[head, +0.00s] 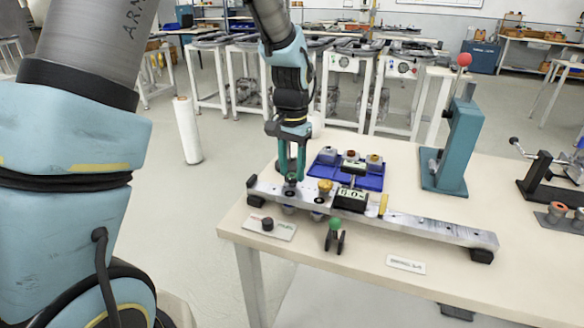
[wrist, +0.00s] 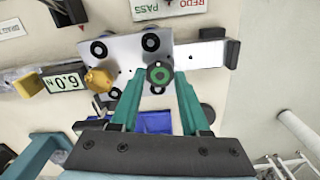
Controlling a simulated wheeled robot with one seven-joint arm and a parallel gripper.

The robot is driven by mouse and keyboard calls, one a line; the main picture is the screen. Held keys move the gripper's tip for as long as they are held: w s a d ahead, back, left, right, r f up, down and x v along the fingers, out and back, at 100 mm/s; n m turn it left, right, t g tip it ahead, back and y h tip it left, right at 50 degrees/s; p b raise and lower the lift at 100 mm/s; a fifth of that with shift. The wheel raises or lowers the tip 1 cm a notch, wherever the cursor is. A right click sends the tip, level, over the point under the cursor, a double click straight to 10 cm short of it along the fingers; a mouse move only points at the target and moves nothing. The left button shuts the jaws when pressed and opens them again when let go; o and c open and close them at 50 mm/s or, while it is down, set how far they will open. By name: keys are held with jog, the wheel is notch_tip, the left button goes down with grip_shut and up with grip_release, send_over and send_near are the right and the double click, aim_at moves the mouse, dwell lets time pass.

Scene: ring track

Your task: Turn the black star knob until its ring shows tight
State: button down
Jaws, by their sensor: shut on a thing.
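In the head view the knob (head: 291,179) is small and partly covered by my fingers. My gripper (head: 291,174) points straight down over the rail's left end. Its two teal fingers are shut on the knob, one on each side, as the wrist view (wrist: 159,80) also shows. Any writing on the ring is too small to read.
A blue tray (head: 372,183) lies behind. A teal press (head: 452,145) stands right.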

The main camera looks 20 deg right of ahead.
aim_at(292, 176)
jog(key=shift+w+d+r, duration=0.1)
jog(key=shift+r, duration=0.05)
jog(key=c, duration=0.7)
grip_release()
jog(key=o, duration=0.3)
notch_tip(292, 176, up, 11)
jog(key=shift+f+b, duration=0.2)
jog(key=shift+b, duration=0.6)
